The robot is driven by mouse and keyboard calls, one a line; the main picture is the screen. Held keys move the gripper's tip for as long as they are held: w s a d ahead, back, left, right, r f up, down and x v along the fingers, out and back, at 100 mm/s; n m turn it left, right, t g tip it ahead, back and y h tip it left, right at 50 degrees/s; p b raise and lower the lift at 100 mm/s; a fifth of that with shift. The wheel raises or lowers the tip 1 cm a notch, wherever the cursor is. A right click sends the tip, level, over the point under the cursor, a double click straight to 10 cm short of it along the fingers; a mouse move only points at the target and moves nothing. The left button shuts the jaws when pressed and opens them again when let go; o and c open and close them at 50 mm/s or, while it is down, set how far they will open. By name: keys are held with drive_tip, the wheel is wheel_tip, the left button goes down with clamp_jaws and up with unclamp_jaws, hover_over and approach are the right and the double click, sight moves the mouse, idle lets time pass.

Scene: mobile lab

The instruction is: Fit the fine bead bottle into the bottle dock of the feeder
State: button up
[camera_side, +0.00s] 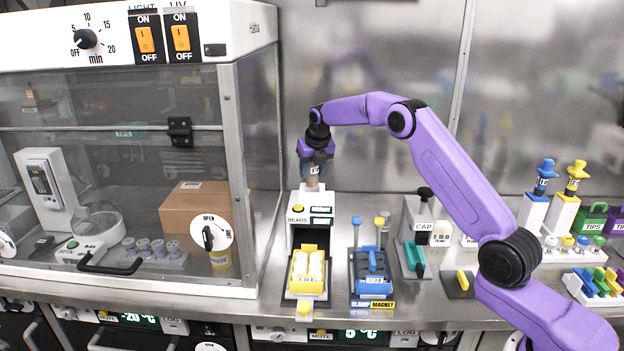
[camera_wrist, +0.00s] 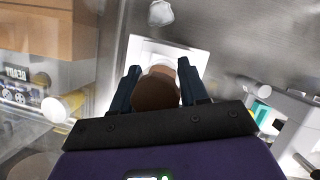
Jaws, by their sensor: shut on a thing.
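My gripper (camera_side: 316,163) points down above the feeder at the back of the bench. It is shut on the fine bead bottle (camera_side: 313,183), a small labelled bottle with a pale brownish lower part. In the wrist view the bottle (camera_wrist: 156,95) shows as a brown round end between the two dark fingers. The feeder (camera_side: 311,234) is a white box marked BEADS with a yellow button. Its white top (camera_wrist: 198,62) lies beneath the bottle in the wrist view. The bottle dock is hidden under the bottle and gripper. I cannot tell whether the bottle touches it.
A yellow rack (camera_side: 306,285) of white-topped tubes stands at the feeder's front. A blue rack (camera_side: 371,280) marked CLAMP MAGNET is to its right, then a CAP device (camera_side: 425,232). The glass cabinet (camera_side: 237,180) stands close on the left. Pipettes (camera_side: 568,190) stand far right.

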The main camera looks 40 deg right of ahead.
sight(312, 178)
drive_tip(key=shift+f, duration=1.5)
drive_tip(key=shift+f, duration=0.15)
drive_tip(key=o, duration=1.2)
drive_tip(key=shift+c, duration=0.2)
drive_tip(key=v, duration=1.2)
